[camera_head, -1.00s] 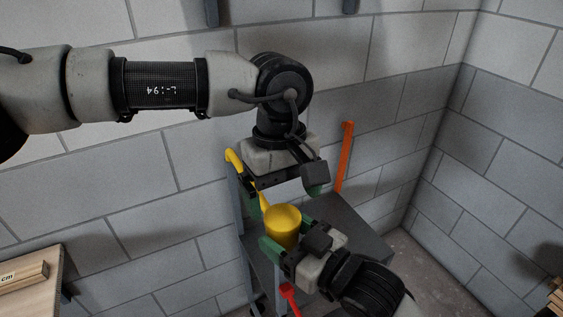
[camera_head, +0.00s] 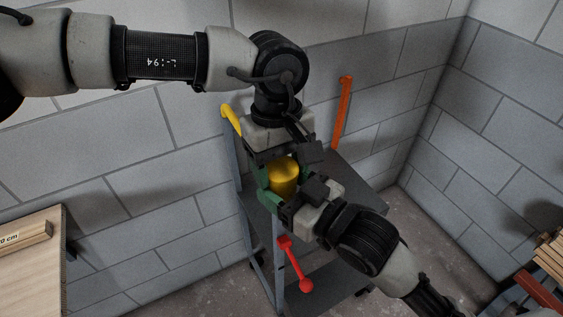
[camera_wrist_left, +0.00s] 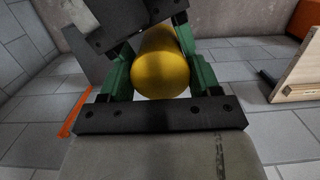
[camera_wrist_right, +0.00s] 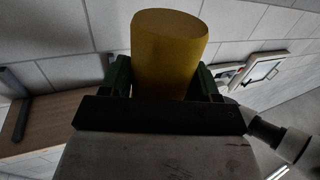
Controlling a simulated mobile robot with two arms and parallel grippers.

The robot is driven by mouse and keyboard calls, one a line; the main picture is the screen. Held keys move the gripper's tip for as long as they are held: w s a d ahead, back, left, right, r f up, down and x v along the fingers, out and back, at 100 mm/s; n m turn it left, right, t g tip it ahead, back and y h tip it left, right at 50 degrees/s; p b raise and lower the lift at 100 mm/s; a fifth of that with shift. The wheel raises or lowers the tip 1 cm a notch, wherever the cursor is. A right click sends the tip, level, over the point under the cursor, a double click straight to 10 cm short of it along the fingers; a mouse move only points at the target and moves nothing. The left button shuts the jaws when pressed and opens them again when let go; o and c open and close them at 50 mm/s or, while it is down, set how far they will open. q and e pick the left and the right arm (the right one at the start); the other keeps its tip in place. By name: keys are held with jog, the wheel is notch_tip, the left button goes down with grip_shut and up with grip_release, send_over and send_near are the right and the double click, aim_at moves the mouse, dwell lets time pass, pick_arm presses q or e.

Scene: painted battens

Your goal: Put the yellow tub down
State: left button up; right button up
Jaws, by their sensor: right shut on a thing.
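The yellow tub (camera_head: 284,180) is between my two grippers at the grey trolley (camera_head: 348,190). My right gripper (camera_head: 284,199) comes from the front right and is shut on the tub; in the right wrist view its green fingers press both sides of the tub (camera_wrist_right: 167,58). My left gripper (camera_head: 283,168) points down from above and behind. In the left wrist view its open fingers stand on either side of the tub (camera_wrist_left: 161,72), with small gaps visible. The tub's lower part is hidden in the head view, so I cannot tell whether it touches the shelf.
Block walls stand behind and to the right. A wooden worktop (camera_head: 38,265) is at the left. Stacked battens (camera_head: 551,258) are at the right edge.

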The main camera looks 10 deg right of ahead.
jog(key=o, duration=1.2)
jog(key=shift+s+a, duration=0.1)
